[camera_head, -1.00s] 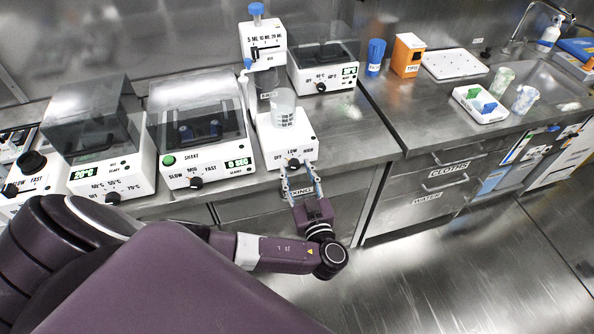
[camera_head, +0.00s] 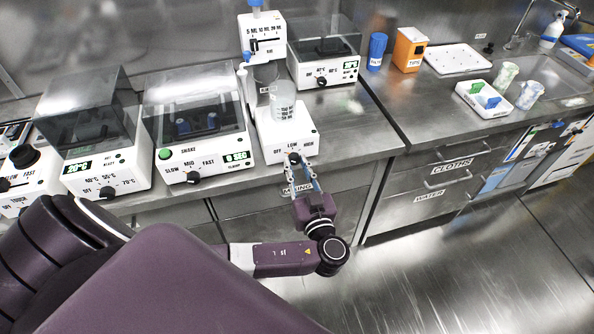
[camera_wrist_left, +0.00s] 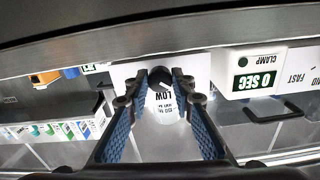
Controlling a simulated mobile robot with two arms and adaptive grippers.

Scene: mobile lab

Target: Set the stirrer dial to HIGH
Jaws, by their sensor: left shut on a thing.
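The stirrer (camera_head: 272,142) is a white box with OFF, LOW and HIGH on its sloped front and a beaker (camera_head: 283,100) on top. Its dark dial (camera_head: 294,157) sits below the labels and is partly hidden by my fingers. My left gripper (camera_head: 297,168) reaches it from the front and is shut on the dial. In the left wrist view, the black dial (camera_wrist_left: 181,78) lies between the blue-padded fingers, with the LOW label (camera_wrist_left: 162,96) close by. The dial's exact pointer direction is hard to tell. My right gripper is not in view.
A shaker (camera_head: 195,130) with its own dial stands left of the stirrer. A heater with a dark lid (camera_head: 323,50) stands behind right. A pipette stand (camera_head: 262,35) rises behind the beaker. A white tray (camera_head: 485,107) is on the right counter. The floor in front is clear.

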